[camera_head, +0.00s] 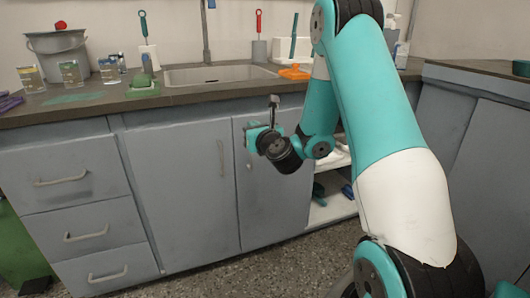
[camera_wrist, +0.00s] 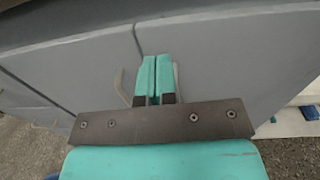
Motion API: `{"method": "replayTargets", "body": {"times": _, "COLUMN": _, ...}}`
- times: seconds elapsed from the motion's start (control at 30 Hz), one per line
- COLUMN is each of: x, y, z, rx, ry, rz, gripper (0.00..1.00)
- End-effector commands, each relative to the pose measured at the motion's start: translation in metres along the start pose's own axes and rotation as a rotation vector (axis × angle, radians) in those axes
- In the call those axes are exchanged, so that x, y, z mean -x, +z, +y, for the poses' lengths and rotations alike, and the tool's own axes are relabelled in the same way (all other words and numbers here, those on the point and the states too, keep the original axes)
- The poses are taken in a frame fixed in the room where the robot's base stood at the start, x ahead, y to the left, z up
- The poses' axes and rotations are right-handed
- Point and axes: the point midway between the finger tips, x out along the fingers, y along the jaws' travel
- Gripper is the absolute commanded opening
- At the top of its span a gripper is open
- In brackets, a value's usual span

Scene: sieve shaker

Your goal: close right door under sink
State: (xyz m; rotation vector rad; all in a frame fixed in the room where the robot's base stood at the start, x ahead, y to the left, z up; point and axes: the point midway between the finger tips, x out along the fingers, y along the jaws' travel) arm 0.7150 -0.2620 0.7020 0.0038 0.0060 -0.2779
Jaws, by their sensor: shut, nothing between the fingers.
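The right door (camera_head: 277,205) under the sink is a grey panel beside the left door (camera_head: 180,190). It looks about flush with the left door; I cannot tell whether a small gap is left. My gripper (camera_head: 252,131) is in front of the right door's upper left part, near the seam. In the wrist view its teal fingers (camera_wrist: 156,62) are together and empty, pointing at the doors. The right door (camera_wrist: 235,60) fills the right side there, and its handle is partly hidden behind the fingers. The left door's handle (camera_wrist: 122,88) shows to their left. Contact with the door is unclear.
The sink (camera_head: 220,74) is set in the dark countertop above. Drawers (camera_head: 75,205) stand left of the doors. An open shelf (camera_head: 332,208) with several items lies to the right, partly behind my arm. Another cabinet (camera_head: 490,150) stands far right. Speckled floor shows in front.

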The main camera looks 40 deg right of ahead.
Motion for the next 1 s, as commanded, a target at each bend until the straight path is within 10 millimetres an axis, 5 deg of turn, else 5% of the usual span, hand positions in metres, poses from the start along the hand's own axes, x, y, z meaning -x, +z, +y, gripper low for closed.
{"method": "replayTargets", "body": {"times": 0.27, "x": 0.054, "y": -0.008, "z": 0.005, "rx": 0.0, "ry": 0.0, "rz": -0.003, "gripper": 0.0}}
{"method": "replayTargets", "body": {"times": 1.0, "x": 0.077, "y": 0.001, "z": 0.01, "rx": 0.013, "ry": 0.014, "rz": 0.005, "gripper": 0.0}}
